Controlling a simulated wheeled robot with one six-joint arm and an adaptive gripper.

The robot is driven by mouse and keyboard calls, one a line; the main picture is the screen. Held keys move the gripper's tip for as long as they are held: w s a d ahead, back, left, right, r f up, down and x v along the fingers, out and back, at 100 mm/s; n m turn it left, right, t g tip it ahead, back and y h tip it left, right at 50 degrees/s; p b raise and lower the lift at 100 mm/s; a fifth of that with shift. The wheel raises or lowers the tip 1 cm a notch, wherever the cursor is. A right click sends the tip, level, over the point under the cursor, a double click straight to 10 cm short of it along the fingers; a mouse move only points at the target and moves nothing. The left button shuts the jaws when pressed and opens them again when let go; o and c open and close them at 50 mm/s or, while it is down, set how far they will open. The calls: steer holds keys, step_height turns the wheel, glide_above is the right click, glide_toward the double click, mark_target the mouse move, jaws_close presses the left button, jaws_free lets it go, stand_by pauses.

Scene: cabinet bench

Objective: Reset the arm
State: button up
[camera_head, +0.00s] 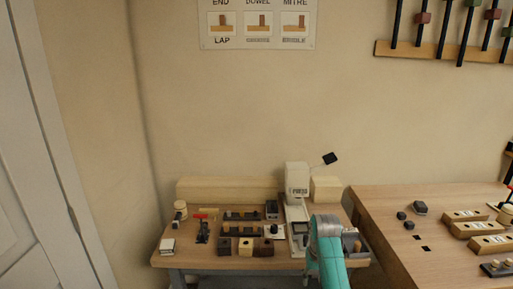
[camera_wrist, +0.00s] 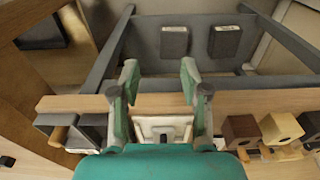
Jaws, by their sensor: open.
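My gripper (camera_wrist: 160,85) shows in the wrist view with its two green-grey fingers spread apart and nothing between them. Below and between the fingers is a white square plate (camera_wrist: 162,124) at the bench edge. In the head view my teal arm stands in front of the bench's right part and hides some of what lies there. The gripper's fingertips cannot be made out in the head view.
The wooden bench (camera_head: 180,262) holds a white press (camera_head: 297,180), several small blocks (camera_head: 245,246) and a red-handled tool (camera_head: 202,228). A second table (camera_head: 400,262) with labelled wooden blocks (camera_head: 490,243) stands at right.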

steer(key=s+f+t, duration=0.5)
steer(key=s+f, duration=1.6)
steer(key=f, duration=0.1)
steer(key=s+r+t, duration=0.2)
steer(key=s+t, duration=0.1)
steer(key=s, duration=1.2)
steer(key=s+r+t, duration=0.6)
steer(key=s+r, duration=1.5)
steer(key=r, duration=0.3)
steer(key=shift+s+r, duration=0.2)
steer(key=shift+r, duration=0.05)
steer(key=shift+c, duration=0.4)
